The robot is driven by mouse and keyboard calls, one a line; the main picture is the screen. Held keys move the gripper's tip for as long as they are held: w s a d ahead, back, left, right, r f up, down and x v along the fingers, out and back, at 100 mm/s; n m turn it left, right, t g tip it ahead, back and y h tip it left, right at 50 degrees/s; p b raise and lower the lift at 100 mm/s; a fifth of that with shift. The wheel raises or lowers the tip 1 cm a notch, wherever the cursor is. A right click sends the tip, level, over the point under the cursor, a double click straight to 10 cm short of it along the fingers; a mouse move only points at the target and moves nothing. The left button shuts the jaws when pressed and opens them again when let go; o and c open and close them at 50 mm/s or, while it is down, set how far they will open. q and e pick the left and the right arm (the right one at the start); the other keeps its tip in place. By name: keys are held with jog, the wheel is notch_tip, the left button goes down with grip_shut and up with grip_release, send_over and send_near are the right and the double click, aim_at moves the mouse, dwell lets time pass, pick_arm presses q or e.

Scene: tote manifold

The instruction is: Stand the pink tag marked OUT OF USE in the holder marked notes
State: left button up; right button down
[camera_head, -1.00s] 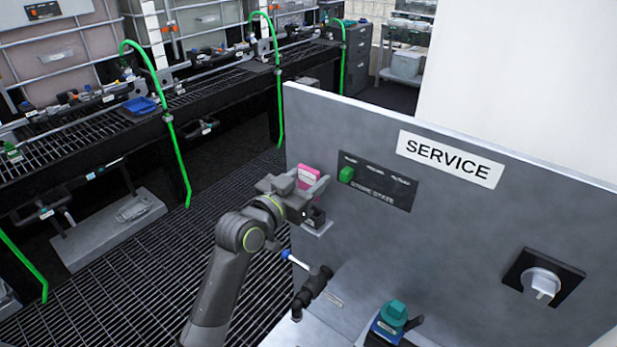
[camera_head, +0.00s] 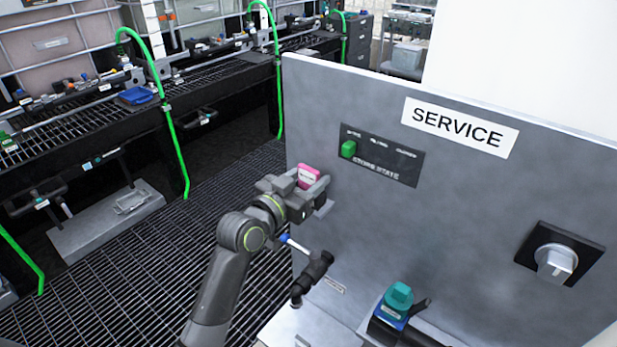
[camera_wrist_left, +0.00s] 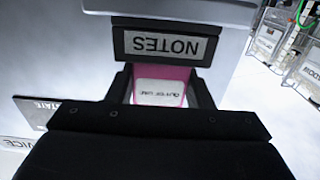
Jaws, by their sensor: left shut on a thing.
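The pink tag (camera_head: 308,175) is held between the fingers of my left gripper (camera_head: 306,186), close to the grey panel. In the left wrist view the tag (camera_wrist_left: 161,88) shows a white label reading OUT OF USE, upside down, with a gripper finger on either side. The holder marked notes (camera_wrist_left: 160,45) is directly beyond the tag there, its label upside down, and the tag's far edge meets the holder's dark edge. Whether the tag is inside the holder cannot be told. In the head view my gripper hides most of the holder. My right gripper is not in view.
The grey panel (camera_head: 455,215) carries a SERVICE sign (camera_head: 459,123), a store state plate with a green block (camera_head: 348,149) and a grey knob (camera_head: 556,262). A black fitting (camera_head: 314,270) and a teal-topped part (camera_head: 398,296) are below. Open grating (camera_head: 130,260) lies left.

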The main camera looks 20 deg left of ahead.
pick_arm(q)
jog(key=o, duration=1)
jog(key=shift+s+a+f, duration=0.1)
jog(key=shift+s+a, duration=0.15)
jog(key=shift+s, duration=0.3)
jog(key=b+v, duration=0.2)
jog(key=v, duration=1.4)
jog(key=shift+s+b, duration=0.15)
jog(key=shift+b, duration=0.25)
